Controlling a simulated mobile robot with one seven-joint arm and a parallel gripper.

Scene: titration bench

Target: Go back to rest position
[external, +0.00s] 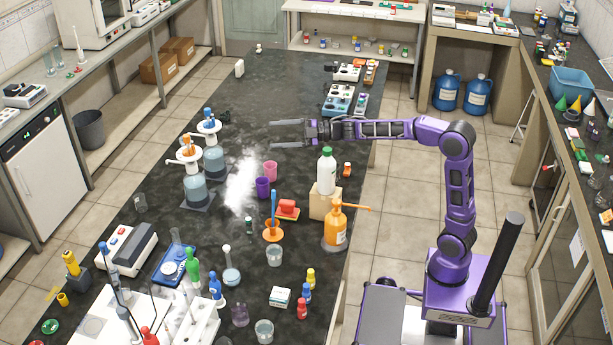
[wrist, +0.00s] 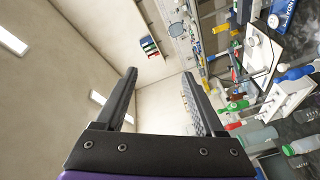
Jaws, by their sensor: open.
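My gripper (external: 280,134) is open and empty. In the external view it is held out to the left over the black bench (external: 270,85), with its two fingers apart and nothing between them. My purple arm reaches left from its base at the right side of the bench. In the wrist view the two dark fingers of my gripper (wrist: 160,92) stand apart, with wall and ceiling behind them. The wrist view is tilted, with bench items along its right side.
An orange spray bottle (external: 335,228) stands nearer my base. Two blue-grey dispenser bottles (external: 195,188) stand left.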

